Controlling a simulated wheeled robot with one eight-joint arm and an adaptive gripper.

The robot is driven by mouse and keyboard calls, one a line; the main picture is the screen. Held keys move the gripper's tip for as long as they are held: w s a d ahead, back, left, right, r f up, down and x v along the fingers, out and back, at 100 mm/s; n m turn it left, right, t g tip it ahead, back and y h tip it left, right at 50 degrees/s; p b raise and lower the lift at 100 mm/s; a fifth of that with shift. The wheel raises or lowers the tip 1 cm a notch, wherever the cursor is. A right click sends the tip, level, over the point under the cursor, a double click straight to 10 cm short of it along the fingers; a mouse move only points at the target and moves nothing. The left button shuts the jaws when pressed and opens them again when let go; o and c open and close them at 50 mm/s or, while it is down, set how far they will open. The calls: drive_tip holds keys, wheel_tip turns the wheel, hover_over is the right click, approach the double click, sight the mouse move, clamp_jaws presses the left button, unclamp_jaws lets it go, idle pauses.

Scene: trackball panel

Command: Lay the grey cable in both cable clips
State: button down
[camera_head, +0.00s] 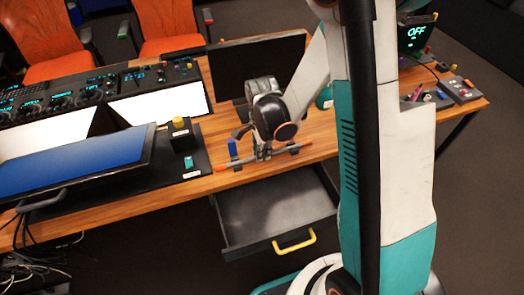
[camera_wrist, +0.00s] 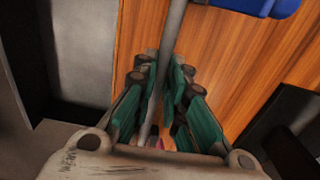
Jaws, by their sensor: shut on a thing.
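The grey cable (camera_wrist: 170,40) runs between the fingers of my gripper (camera_wrist: 160,100) in the wrist view, and the gripper is shut on it. In the head view my gripper (camera_head: 264,153) is low over the front part of the wooden desk. A thin bar, grey with orange-red ends, stretches out to both sides of it and seems to be the cable (camera_head: 215,171). A dark piece below a blue part (camera_head: 232,147) stands left of the gripper, and another dark piece (camera_head: 293,149) is to its right; these may be the clips. I cannot tell whether the cable sits in either.
An open drawer (camera_head: 275,206) with a yellow handle (camera_head: 295,242) juts out below the desk edge. A black panel with a yellow-topped button box (camera_head: 181,138) and a tilted monitor (camera_head: 75,165) stand left. A dark screen (camera_head: 225,70) is behind my gripper.

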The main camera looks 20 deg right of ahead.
drive_tip(key=c, duration=1.5)
unclamp_jaws()
drive_tip(key=shift+c, duration=0.2)
wheel_tip(320, 180, up, 12)
drive_tip(key=s+d+r+n+t, duration=0.1)
drive_tip(key=s+r+n+t, duration=0.6)
drive_tip(key=s+r+n, duration=0.6)
drive_tip(key=s+n, duration=0.2)
drive_tip(key=n, duration=0.3)
drive_tip(key=shift+r, duration=0.15)
